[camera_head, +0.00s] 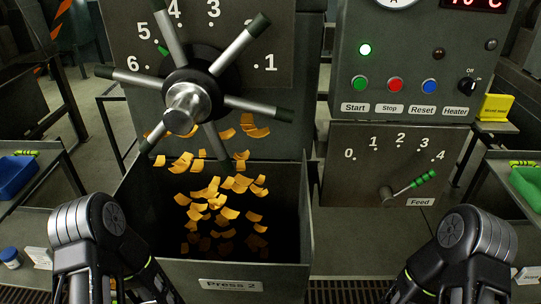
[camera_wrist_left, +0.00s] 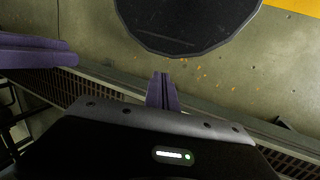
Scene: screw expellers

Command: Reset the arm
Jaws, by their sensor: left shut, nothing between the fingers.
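My left gripper (camera_wrist_left: 162,92) shows in the left wrist view as purple fingers pressed together, shut and empty, above the floor and a floor grating. In the head view both my arms are low at the bottom corners, bent, with dark links near the lower edge. Neither gripper's fingers show there. My right gripper is not in view.
A press with a spoked handwheel (camera_head: 186,102) stands ahead, with yellow flakes falling into the open bin (camera_head: 230,270) marked Press 2. At right are a control panel (camera_head: 408,60), green light lit, and a green-handled feed lever (camera_head: 415,184). Side tables hold blue (camera_head: 14,178) and green (camera_head: 527,185) trays.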

